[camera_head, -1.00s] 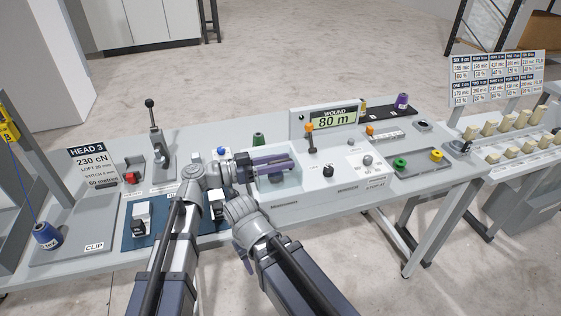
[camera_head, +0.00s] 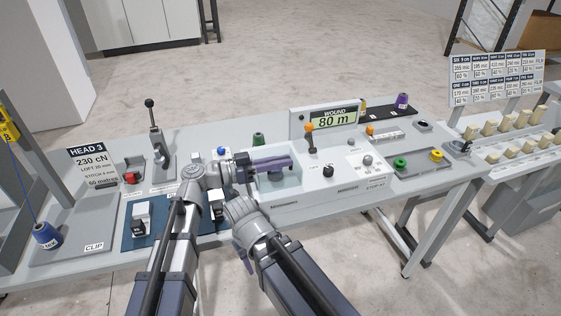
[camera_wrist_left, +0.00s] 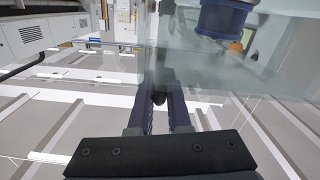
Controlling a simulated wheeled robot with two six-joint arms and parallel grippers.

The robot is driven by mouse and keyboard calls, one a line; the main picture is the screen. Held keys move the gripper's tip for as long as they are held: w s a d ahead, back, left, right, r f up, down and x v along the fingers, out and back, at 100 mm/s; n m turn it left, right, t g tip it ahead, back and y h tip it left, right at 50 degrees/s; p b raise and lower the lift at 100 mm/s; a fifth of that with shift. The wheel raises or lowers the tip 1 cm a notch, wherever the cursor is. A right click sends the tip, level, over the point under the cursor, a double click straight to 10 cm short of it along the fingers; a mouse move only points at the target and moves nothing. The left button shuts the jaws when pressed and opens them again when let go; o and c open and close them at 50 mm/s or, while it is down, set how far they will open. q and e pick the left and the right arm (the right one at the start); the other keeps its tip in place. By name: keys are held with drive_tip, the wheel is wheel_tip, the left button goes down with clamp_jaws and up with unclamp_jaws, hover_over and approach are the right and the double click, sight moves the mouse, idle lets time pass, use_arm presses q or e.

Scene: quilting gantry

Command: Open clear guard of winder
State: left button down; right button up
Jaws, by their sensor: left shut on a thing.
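The winder (camera_head: 285,205) is a light grey box on the bench with a small well in its top. Its clear guard is a faint see-through panel around the well, hard to make out in the head view; in the wrist view a clear panel (camera_wrist_left: 205,75) spans the middle and right. My left gripper (camera_head: 285,162) is over the well, its dark fingers pointing right. In the wrist view its fingers (camera_wrist_left: 160,100) are close together at the clear panel, shut on a small dark part there. The fingers hide most of that part.
A counter display (camera_head: 333,120) reading 80 m stands behind the winder. An orange-topped lever (camera_head: 310,138) and a black knob (camera_head: 328,171) are to the gripper's right. A green spool (camera_head: 258,139) stands behind. A blue spool (camera_head: 46,236) is far left.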

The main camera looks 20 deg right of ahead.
use_arm(q)
drive_tip(key=shift+s, duration=0.1)
idle(0.8)
drive_tip(key=shift+w+r+n+p, duration=0.25)
drive_tip(key=shift+r+n+p, duration=0.35)
drive_tip(key=shift+r+p, duration=0.1)
drive_tip(key=w+r+n+p, duration=0.1)
drive_tip(key=r+n+p, duration=0.1)
drive_tip(key=w+r+n+p, duration=0.2)
drive_tip(key=n, duration=0.1)
drive_tip(key=shift+w, duration=0.15)
drive_tip(key=w+r+n+p, duration=0.2)
drive_tip(key=w+n, duration=0.7)
drive_tip(key=shift+w+a, duration=0.25)
drive_tip(key=shift+w, duration=0.05)
drive_tip(key=c, duration=0.9)
unclamp_jaws()
drive_tip(key=shift+w, duration=0.1)
